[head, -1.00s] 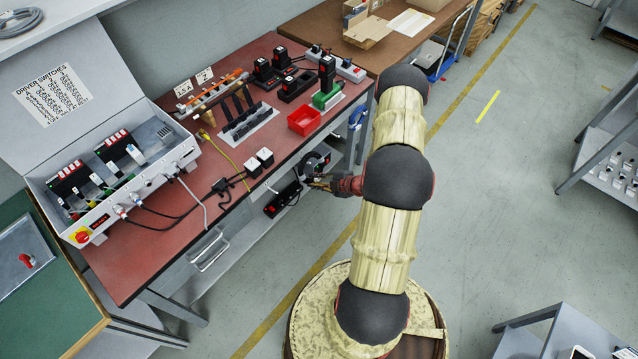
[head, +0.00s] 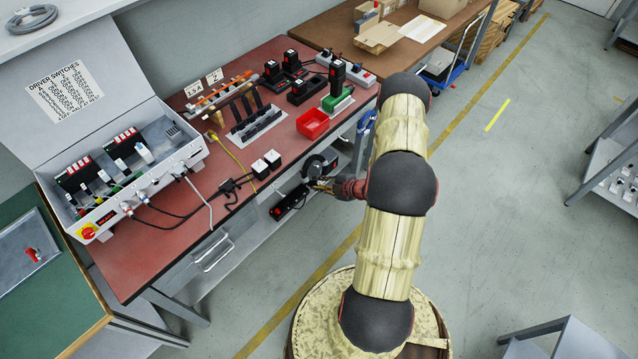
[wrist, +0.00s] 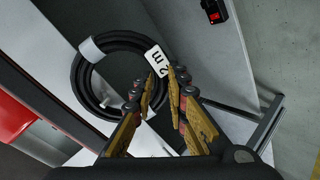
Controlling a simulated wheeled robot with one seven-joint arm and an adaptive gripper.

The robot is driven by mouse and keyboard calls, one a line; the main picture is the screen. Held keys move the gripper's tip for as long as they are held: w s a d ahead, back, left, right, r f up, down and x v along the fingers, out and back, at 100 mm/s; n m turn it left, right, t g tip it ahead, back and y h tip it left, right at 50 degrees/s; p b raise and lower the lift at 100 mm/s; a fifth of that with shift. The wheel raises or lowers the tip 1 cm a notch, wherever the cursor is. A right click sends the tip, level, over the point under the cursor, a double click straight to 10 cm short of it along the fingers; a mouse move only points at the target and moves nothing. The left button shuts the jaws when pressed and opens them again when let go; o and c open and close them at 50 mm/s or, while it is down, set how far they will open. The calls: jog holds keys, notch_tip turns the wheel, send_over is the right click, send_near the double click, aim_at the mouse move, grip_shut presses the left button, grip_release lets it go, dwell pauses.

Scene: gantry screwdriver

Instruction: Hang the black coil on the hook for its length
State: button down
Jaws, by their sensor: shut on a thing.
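The black coil (wrist: 80,85) shows in the wrist view as a round loop of cable with a grey-white band at its upper left. A white tag (wrist: 157,60) at its right side carries a digit and an "m"; the digit is hard to read. My gripper (wrist: 163,82) is shut on the coil at its right side, by the tag; the fingers hide the exact grip. In the head view, the coil (head: 313,167) is a small dark ring just off the bench's front edge, with my gripper (head: 325,185) beside it. I cannot make out a hook in either view.
The red-topped bench (head: 150,255) holds a switch box (head: 130,180), a red bin (head: 312,123) and black chargers. A black device with a red button (head: 288,203) is below the bench edge. Blue loops (head: 366,125) hang near the bench's right end.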

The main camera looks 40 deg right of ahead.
jog(key=c, duration=1.7)
grip_release()
jog(key=shift+s, duration=0.1)
jog(key=v, duration=1.1)
jog(key=shift+s+r, duration=0.25)
jog(key=shift+s, duration=0.05)
